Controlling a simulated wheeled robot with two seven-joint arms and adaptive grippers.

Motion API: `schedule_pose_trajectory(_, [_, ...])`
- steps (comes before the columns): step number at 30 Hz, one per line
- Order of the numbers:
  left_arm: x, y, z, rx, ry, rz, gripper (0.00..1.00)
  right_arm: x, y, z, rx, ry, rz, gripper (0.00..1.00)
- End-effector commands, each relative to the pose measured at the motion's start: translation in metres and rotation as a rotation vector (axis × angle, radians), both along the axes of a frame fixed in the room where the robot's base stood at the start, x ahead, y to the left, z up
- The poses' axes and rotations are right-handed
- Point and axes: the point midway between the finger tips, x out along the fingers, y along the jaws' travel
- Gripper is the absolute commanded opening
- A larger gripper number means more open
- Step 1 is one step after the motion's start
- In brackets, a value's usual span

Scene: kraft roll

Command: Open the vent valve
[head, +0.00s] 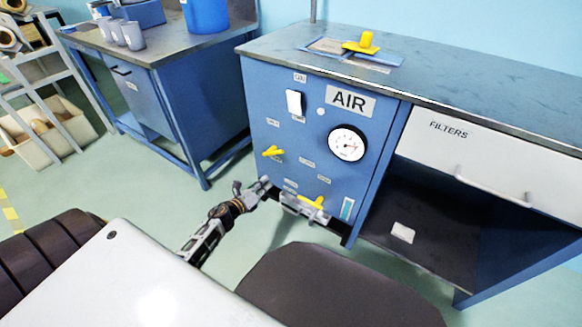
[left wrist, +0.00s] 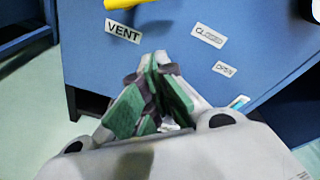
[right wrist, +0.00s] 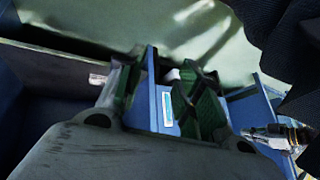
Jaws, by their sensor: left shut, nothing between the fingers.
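The vent valve's yellow handle (head: 272,151) is on the left of the blue AIR panel (head: 283,118). It lies nearly level, and its lower edge shows at the top of the left wrist view (left wrist: 125,2), above the VENT label (left wrist: 123,32). My left gripper (head: 264,184) is shut and empty, low in front of the panel, below the handle and apart from it. Its fingertips (left wrist: 156,58) meet below the VENT label. My right gripper (right wrist: 160,88) is open, with a blue-and-white strip (right wrist: 167,108) seen between its fingers.
A second yellow handle (head: 312,202) sits low on the panel, near a grey metal part. A gauge (head: 347,144) and a white switch (head: 294,103) are above. An open shelf (head: 430,220) is to the right; a blue bench (head: 165,100) stands left beyond clear floor.

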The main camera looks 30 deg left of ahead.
Motion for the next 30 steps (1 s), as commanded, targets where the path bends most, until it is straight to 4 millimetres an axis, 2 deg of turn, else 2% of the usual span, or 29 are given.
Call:
schedule_pose_trajectory(6, [0.004, -0.001, 0.010, 0.094, -0.042, -0.040, 0.00, 0.001, 0.004, 0.010, 0.017, -0.016, 0.003, 0.36])
schedule_pose_trajectory(12, [0.005, -0.001, 0.013, 0.114, -0.050, -0.047, 0.00, 0.001, 0.005, 0.014, 0.021, -0.018, 0.004, 0.36])
schedule_pose_trajectory(23, [0.006, -0.001, 0.013, 0.112, -0.050, -0.047, 0.00, 0.001, 0.005, 0.013, 0.021, -0.019, 0.003, 0.36])
schedule_pose_trajectory(30, [0.016, -0.003, 0.011, 0.112, -0.050, -0.048, 0.00, 0.001, 0.005, 0.008, 0.028, -0.025, -0.002, 0.36])
